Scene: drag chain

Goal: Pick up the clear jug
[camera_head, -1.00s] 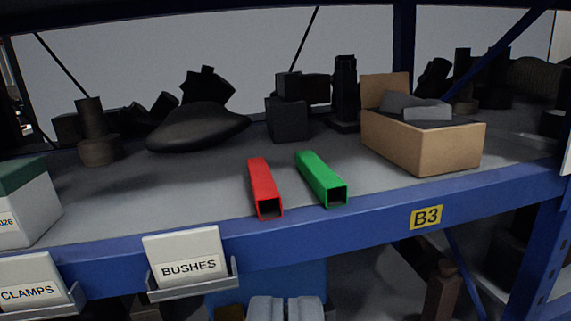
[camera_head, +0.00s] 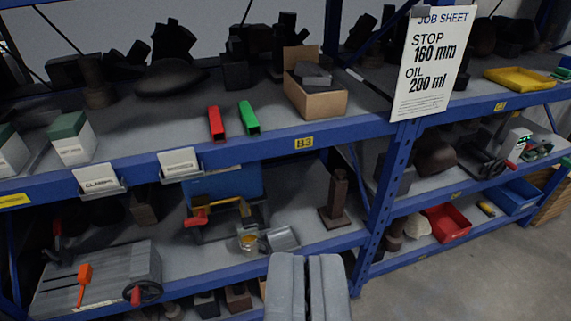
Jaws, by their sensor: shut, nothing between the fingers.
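A small clear vessel with something amber in it (camera_head: 247,239) stands on the lower shelf, left of centre; it looks like the clear jug, but it is small and its handle cannot be made out. A grey scoop-like metal piece (camera_head: 283,238) lies just right of it. My gripper (camera_head: 307,258) shows at the bottom centre, its two grey fingers shut and empty. In the picture it is below and to the right of the jug, apart from it and nearer the camera.
A blue box with a red-handled yellow tool (camera_head: 222,208) stands behind the jug. A brown post (camera_head: 338,200) stands right of it. The blue upper shelf beam (camera_head: 250,150) runs above, and a blue upright (camera_head: 385,195) bounds the bay. Grey floor is clear at lower right.

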